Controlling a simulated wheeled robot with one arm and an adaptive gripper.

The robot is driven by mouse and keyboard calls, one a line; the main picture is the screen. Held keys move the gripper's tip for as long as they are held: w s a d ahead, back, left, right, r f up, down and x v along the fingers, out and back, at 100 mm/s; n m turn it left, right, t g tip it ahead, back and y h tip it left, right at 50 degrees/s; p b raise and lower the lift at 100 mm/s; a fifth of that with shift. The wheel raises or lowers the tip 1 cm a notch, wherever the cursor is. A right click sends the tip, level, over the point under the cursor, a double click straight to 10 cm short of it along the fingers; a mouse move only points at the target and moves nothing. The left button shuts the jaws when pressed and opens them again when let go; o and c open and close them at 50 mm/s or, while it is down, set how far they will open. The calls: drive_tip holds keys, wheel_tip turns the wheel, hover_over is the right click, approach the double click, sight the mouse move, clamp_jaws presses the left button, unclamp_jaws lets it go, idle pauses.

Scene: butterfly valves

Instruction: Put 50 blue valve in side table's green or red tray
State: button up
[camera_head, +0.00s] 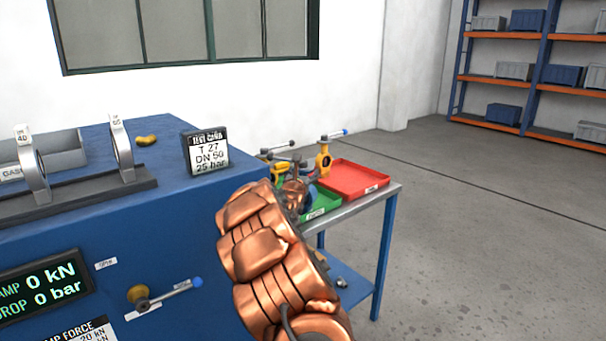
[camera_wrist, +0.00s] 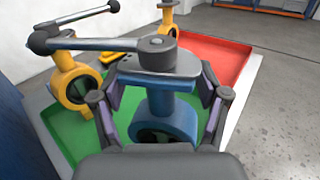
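A blue valve (camera_wrist: 160,112) stands roughly upright between the two fingers of my gripper (camera_wrist: 163,85) in the wrist view. The green tray (camera_wrist: 75,133) is below and the red tray (camera_wrist: 222,58) is behind to the right.
A yellow valve (camera_wrist: 72,85) stands in the green tray, left of my gripper. Another yellow valve (camera_wrist: 167,14) is farther back. The side table (camera_head: 386,200) abuts the blue test bench (camera_head: 190,215). Open floor lies to the right, with shelves (camera_head: 530,80) behind.

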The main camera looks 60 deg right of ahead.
drive_tip(key=o, duration=0.4)
drive_tip(key=shift+a+r, duration=0.1)
drive_tip(key=b+v, duration=0.1)
drive_tip(key=v, duration=1.1)
idle(1.3)
